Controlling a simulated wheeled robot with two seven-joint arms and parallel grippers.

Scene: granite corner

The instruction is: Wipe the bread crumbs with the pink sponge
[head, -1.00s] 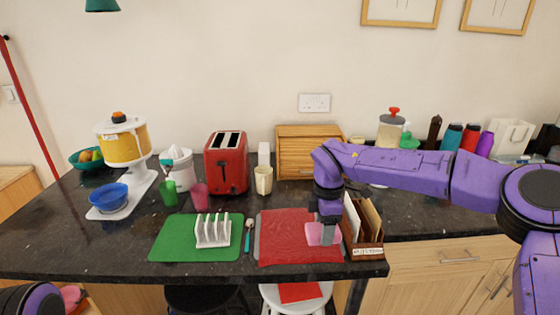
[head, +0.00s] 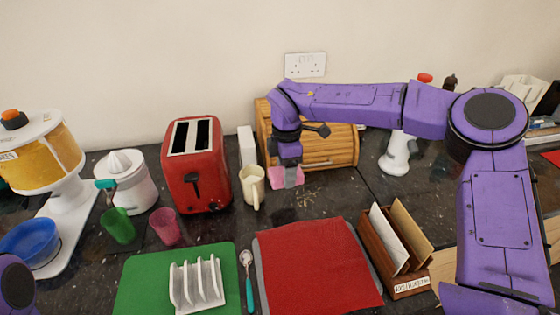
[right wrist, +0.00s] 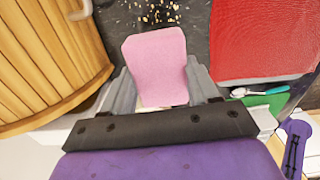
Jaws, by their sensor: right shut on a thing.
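The pink sponge (head: 284,177) is held in my right gripper (head: 290,165), low over the granite counter in front of the wooden bread box. In the right wrist view the sponge (right wrist: 157,66) sits between the two grey fingers of the right gripper (right wrist: 163,88). Bread crumbs (right wrist: 160,12) lie on the dark counter just beyond the sponge's far edge. In the head view the crumbs (head: 308,196) are a tan scatter to the right of and nearer than the sponge. I cannot tell whether the sponge touches the counter. Only part of my left arm shows at the lower left; its gripper is out of view.
The bread box (head: 335,150) stands close behind the right gripper. A cream mug (head: 252,184) is close to its left, beside the red toaster (head: 196,168). A red mat (head: 318,268) and letter rack (head: 392,250) lie nearer. Bare counter surrounds the crumbs.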

